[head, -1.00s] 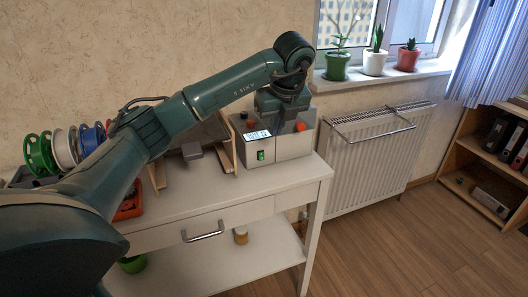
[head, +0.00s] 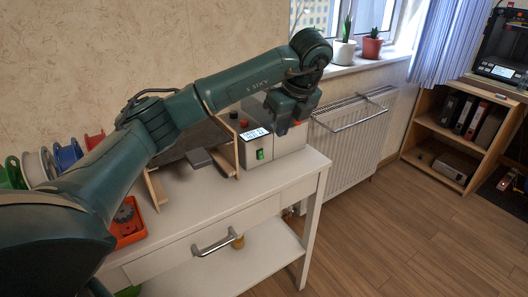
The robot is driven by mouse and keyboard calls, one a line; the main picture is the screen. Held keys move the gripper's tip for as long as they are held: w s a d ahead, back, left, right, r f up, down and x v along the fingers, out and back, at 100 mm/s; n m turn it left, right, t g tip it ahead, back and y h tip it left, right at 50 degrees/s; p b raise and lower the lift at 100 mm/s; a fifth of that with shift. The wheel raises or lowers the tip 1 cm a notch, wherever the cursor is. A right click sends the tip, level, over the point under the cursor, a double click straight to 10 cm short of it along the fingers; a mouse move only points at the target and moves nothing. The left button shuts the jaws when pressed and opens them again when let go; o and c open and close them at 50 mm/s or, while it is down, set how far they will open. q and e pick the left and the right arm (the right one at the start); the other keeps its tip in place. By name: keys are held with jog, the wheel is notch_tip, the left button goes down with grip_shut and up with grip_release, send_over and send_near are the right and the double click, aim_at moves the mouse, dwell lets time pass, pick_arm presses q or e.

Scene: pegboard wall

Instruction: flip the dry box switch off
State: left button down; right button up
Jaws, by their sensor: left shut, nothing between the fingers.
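The dry box (head: 290,143) is a grey metal box on the right end of the white table. Its front has a lit display (head: 254,134) and, below that, a small green switch (head: 260,155). I cannot tell the switch's position at this size. My left gripper (head: 284,130) points down at the box's upper right, to the right of the display and above and right of the switch. It is shut and holds nothing. It hides part of the box's top and front, and I cannot tell if it touches the box. My right gripper is out of view.
The white table (head: 205,205) has a drawer handle at its front. A wooden-sided stand and a small grey block (head: 198,158) are left of the box. An orange tray (head: 128,232) and spools are farther left. A radiator (head: 350,135) stands to the right.

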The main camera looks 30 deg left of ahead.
aim_at(261, 155)
pick_arm(q)
jog(key=shift+s, duration=0.1)
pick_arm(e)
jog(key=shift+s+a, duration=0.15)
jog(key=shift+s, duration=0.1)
pick_arm(q)
jog(key=shift+d, duration=0.1)
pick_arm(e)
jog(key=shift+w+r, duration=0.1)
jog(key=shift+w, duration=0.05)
pick_arm(q)
jog(key=shift+f, duration=0.1)
